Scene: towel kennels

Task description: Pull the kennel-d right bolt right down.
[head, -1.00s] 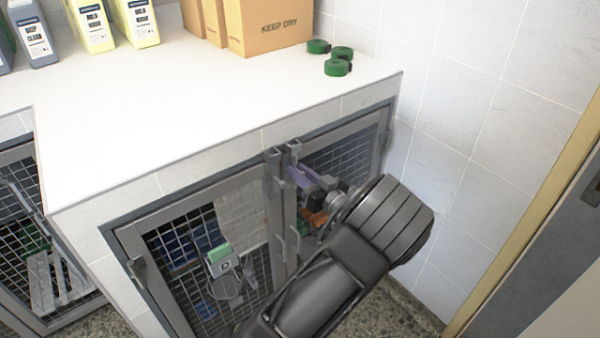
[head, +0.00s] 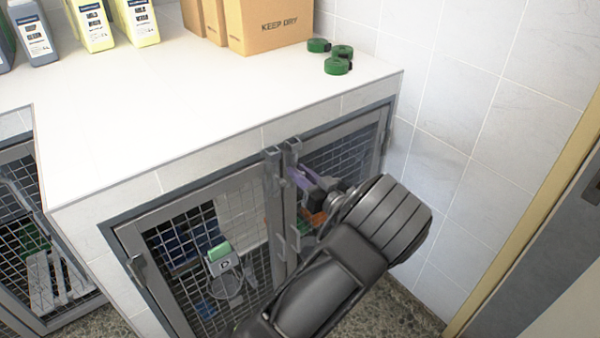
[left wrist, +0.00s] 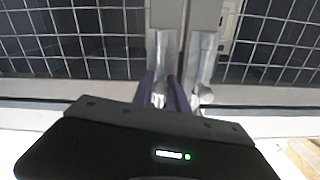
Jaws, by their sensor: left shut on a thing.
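The double mesh doors of the kennel (head: 170,208) stand closed under the white counter. Two grey upright bolts sit side by side at the top where the doors meet: the right bolt (head: 291,150) and the left bolt (head: 272,160). My left gripper (head: 299,177), with purple fingers, is shut on the right bolt. In the left wrist view, which looks upside down, the fingers (left wrist: 163,95) close around the right bolt (left wrist: 162,55); the left bolt (left wrist: 202,65) with its round knob is beside them, free. The lower part of the doors is partly hidden by my arm. My right gripper is not in view.
The counter (head: 150,110) overhangs the doors, with bottles, cardboard boxes (head: 265,28) and green rolls (head: 337,66) on top. A tiled wall (head: 470,110) stands close at the right. Another mesh kennel (head: 45,240) is at the left.

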